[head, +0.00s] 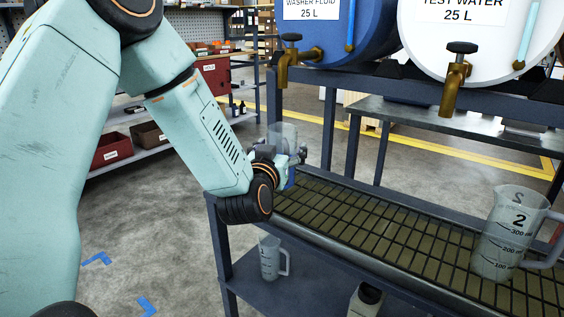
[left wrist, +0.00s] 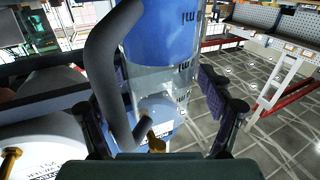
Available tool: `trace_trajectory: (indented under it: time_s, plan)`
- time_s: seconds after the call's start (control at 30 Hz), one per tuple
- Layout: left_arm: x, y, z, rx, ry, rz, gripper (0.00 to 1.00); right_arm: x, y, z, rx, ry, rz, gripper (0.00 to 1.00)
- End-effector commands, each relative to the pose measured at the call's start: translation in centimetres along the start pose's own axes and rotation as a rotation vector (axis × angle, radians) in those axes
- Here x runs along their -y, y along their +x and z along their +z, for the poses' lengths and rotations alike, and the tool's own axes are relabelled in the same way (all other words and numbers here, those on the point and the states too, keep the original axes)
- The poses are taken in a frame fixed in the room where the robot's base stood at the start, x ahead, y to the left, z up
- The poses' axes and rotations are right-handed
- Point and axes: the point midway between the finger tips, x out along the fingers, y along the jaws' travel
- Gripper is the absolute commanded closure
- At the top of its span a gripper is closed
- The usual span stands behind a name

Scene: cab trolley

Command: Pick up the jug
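A clear jug (head: 283,133) with blue liquid in its bottom is at the far left end of the rack, at my left gripper (head: 292,158). In the left wrist view this jug (left wrist: 165,75) appears upside down, its grey handle (left wrist: 97,60) to the left. The fingers of my left gripper (left wrist: 160,100) flank it. The right-hand pad lies at or very near its wall; the handle hides the other contact. I cannot tell whether the jug is lifted. Another clear jug (head: 508,232), marked 2, stands at the rack's right. My right gripper is not in view.
The slatted rack (head: 385,232) is bare between the jugs. Brass taps (head: 455,80) hang above it from the blue barrel (head: 345,20) and white barrel (head: 480,35).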

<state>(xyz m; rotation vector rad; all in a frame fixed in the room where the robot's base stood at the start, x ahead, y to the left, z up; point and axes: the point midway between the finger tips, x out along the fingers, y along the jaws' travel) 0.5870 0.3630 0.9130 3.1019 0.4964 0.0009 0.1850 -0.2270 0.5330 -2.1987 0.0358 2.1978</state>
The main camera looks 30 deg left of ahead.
Motion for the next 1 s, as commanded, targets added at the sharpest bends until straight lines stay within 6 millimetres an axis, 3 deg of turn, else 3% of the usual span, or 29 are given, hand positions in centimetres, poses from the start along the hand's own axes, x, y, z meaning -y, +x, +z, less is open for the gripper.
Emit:
trace_trajectory:
  time_s: [0.6,1.0]
  plan:
    - [0.0,0.0,-0.1,-0.004,-0.001,0.000,0.77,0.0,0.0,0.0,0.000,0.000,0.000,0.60]
    - [-0.1,0.4,-1.0,-0.004,0.000,0.001,0.78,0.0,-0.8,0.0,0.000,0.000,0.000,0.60]
